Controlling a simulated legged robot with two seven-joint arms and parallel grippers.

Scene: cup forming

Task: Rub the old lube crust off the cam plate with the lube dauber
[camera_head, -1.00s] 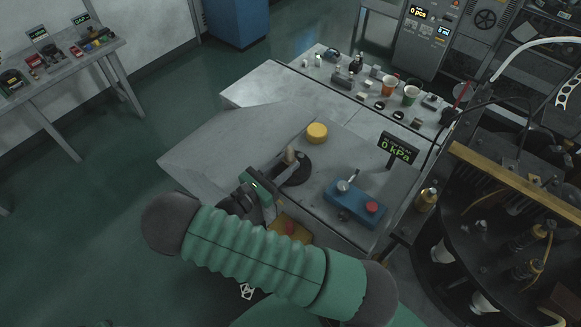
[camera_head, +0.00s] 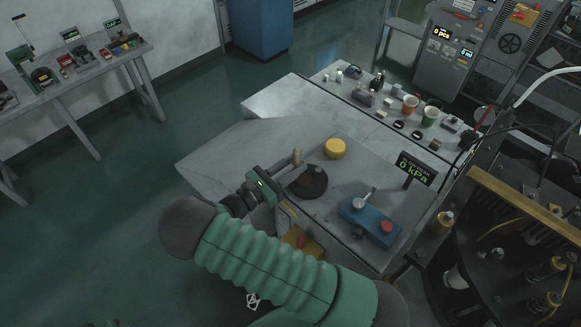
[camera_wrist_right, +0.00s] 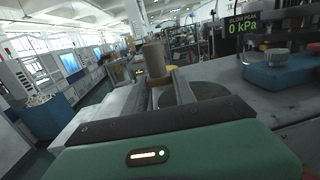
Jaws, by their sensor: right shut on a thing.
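My right gripper (camera_head: 288,170) is shut on the lube dauber (camera_head: 298,157), a short tan upright cylinder. The dauber is at the far left rim of the cam plate (camera_head: 312,184), a dark round disc on the grey bench. A brownish patch, likely the crust (camera_head: 306,178), shows on the disc. In the right wrist view, the dauber (camera_wrist_right: 155,60) stands between the fingers, with the dark cam plate (camera_wrist_right: 200,91) behind and to the right. Its lower end is hidden, so I cannot tell whether it touches the plate.
A yellow round tub (camera_head: 335,148) stands just beyond the plate. A blue box (camera_head: 368,221) with a knob and red button is to the right, near the kPa display (camera_head: 415,169). Cups and small parts line the back bench. Bare bench lies left of the plate.

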